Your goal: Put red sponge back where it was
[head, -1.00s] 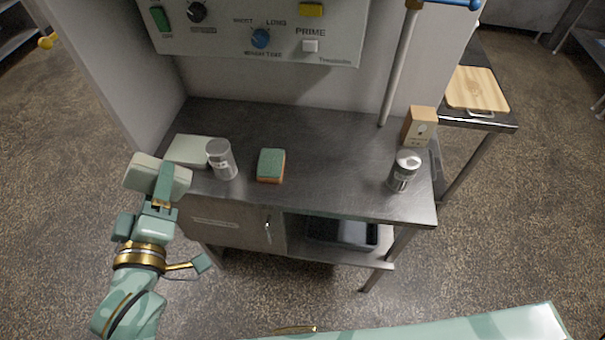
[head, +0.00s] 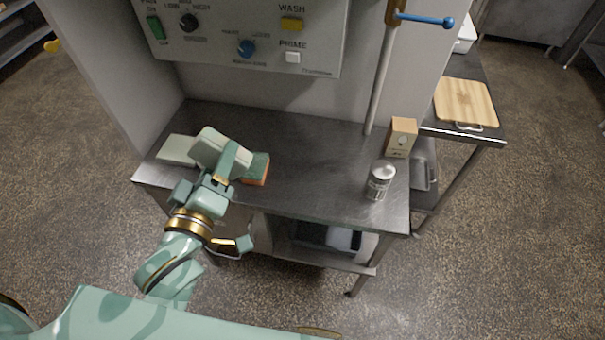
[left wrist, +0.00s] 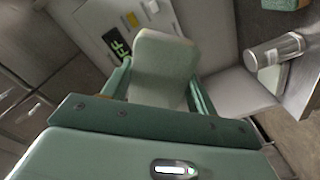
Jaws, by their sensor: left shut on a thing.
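The sponge (head: 257,170), with a green top and an orange-red lower side, lies on the steel counter; its left part is hidden behind my gripper. Its green top also shows at the upper right edge of the left wrist view (left wrist: 284,4). My left gripper (head: 224,165) is above the front left of the counter, just left of the sponge in the picture. It is shut on a pale, rounded block (head: 212,146). In the left wrist view the block (left wrist: 162,62) sits between the two fingers. My right gripper is not in view.
A pale flat pad (head: 177,149) lies at the counter's left. A grey canister (left wrist: 272,50) shows in the left wrist view; my gripper hides it in the head view. Another canister (head: 380,182) and a cardboard box (head: 401,137) stand right. The counter's middle (head: 315,165) is clear.

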